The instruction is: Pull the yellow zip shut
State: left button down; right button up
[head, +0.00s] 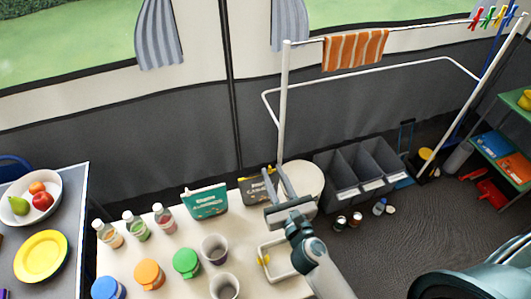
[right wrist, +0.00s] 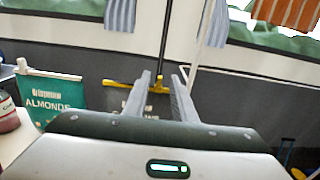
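A dark grey pouch (head: 252,191) stands at the back of the cream counter, partly hidden by my right gripper. In the right wrist view its yellow zip (right wrist: 118,84) runs along the top edge, with a raised yellow piece showing between my fingers. My right gripper (head: 275,170) is open, its two fingers pointing at the pouch. It also shows in the right wrist view (right wrist: 165,72), one finger on each side of the raised piece. I cannot tell whether either finger touches it. My left gripper is not in view.
A green almonds pouch (head: 206,202) stands left of the grey one. Several small bottles (head: 165,218), lidded jars (head: 149,274) and cups (head: 214,249) are on the counter (head: 190,240). A white rack post (head: 284,100) rises close behind my right gripper. Grey bins (head: 345,183) stand to the right.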

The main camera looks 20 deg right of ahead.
jog(key=w+p, duration=0.1)
jog(key=w, duration=0.6)
jog(key=shift+w+a, duration=0.15)
jog(key=shift+w, duration=0.05)
jog(key=shift+c, duration=0.7)
grip_shut()
dwell(0.5)
